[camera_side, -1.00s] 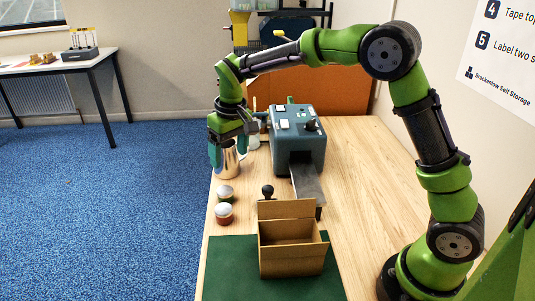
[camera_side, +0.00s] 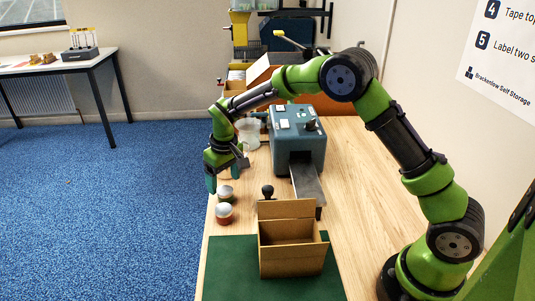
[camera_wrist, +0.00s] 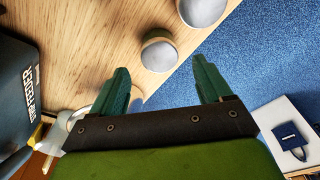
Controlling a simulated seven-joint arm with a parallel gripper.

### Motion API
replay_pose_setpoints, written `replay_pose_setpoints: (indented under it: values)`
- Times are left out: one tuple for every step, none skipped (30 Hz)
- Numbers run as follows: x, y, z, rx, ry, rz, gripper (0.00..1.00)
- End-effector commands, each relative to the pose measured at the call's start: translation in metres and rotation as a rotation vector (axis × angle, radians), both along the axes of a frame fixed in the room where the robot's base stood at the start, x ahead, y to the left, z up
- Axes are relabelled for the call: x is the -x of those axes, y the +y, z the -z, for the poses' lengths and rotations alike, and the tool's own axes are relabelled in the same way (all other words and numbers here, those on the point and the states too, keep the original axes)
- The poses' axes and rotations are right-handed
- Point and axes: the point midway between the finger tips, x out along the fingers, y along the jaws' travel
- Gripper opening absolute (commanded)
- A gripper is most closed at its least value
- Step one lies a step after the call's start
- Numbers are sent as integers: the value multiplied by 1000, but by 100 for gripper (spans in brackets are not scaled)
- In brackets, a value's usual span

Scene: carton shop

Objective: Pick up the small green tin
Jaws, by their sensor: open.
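The small green tin (camera_side: 226,198), with a pale domed lid, stands upright near the left edge of the wooden bench in the side view. My gripper (camera_side: 224,181) is open just above and behind it, pointing down, with one finger to each side. In the wrist view a pale-lidded tin (camera_wrist: 158,55) lies just beyond the open gripper (camera_wrist: 163,85), roughly between the finger lines. It looks like the green one, though its side colour is hard to tell. Nothing is held.
A red tin (camera_side: 224,216) with a similar lid stands just in front of the green one. An open carton (camera_side: 290,262) sits on a green mat (camera_side: 230,277). A grey-blue machine (camera_side: 298,145) stands to the right.

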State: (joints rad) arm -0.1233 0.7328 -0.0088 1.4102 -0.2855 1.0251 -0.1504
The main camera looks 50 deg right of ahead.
Motion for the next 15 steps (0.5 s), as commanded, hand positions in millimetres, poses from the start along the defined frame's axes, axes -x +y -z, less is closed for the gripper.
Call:
replay_pose_setpoints:
  values:
    - [1,0,6,0,4,0,78]
    - [1,0,10,0,5,0,78]
    - [2,0,17,0,6,0,78]
    - [2,0,22,0,6,0,78]
    - [2,0,27,0,6,0,78]
    - [3,0,33,-1,6,1,78]
    - [1,0,37,0,5,1,78]
    - [1,0,41,0,5,1,78]
    - [0,0,44,0,4,1,78]
    - [0,0,47,0,3,0,78]
    - [-1,0,48,0,3,0,78]
    - [-1,0,50,0,2,0,78]
    - [-1,0,50,0,2,0,78]
    - [-1,0,50,0,1,0,78]
    - [-1,0,50,0,1,0,78]
